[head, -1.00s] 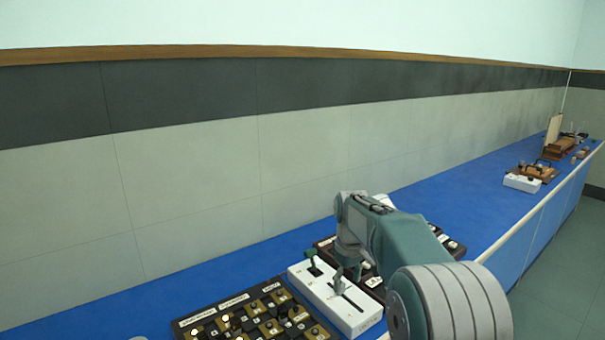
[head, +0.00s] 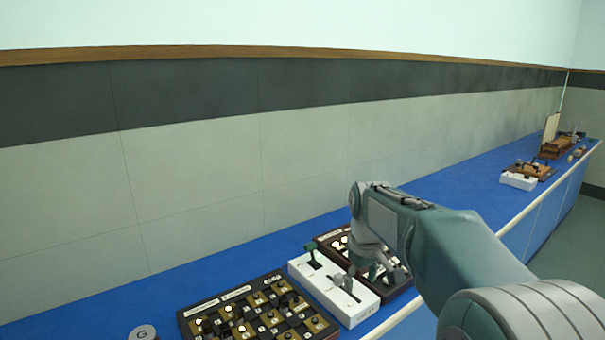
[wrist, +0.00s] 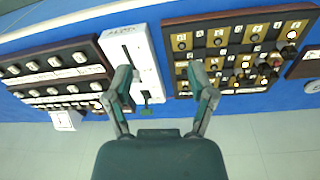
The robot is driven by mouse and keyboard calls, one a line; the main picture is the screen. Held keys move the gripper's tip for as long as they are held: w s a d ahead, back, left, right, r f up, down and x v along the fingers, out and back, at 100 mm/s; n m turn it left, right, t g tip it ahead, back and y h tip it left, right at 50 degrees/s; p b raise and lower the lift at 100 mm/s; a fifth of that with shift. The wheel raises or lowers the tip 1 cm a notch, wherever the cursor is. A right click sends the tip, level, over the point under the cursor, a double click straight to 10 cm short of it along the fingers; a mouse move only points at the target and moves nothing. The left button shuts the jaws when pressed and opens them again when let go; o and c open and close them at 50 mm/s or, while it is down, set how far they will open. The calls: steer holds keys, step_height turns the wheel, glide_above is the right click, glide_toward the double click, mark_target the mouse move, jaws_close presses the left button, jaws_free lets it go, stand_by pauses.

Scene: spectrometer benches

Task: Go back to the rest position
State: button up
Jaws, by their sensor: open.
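My gripper (head: 372,272) hangs from my arm at the lower right of the head view, over the boundary between a white slotted box (head: 352,312) and a dark panel with pale knobs (head: 330,240). The white slotted box (wrist: 131,48) appears behind and beside the left finger. A green lever stands up on the box in the head view (head: 311,250). How far the fingertips are from the box is hard to tell.
A dark panel with gold squares and knobs (head: 250,300) lies left of the box. A round grey knob marked G (head: 143,333) is at the lower edge. Farther along the blue bench (head: 440,205) stand a white box (head: 518,181) and wooden apparatus (head: 556,148). The wall runs behind.

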steer(key=s+d+r+m+t, duration=0.2)
steer(key=s+r+m, duration=0.15)
steer(key=s, duration=1.15)
steer(key=s+d+f+m+t, duration=0.1)
steer(key=s+f+m+t, duration=0.1)
steer(key=s, duration=1)
steer(key=shift+s+d+f, duration=0.15)
steer(key=shift+s+f, duration=0.2)
steer(key=shift+f, duration=0.3)
stand_by(0.6)
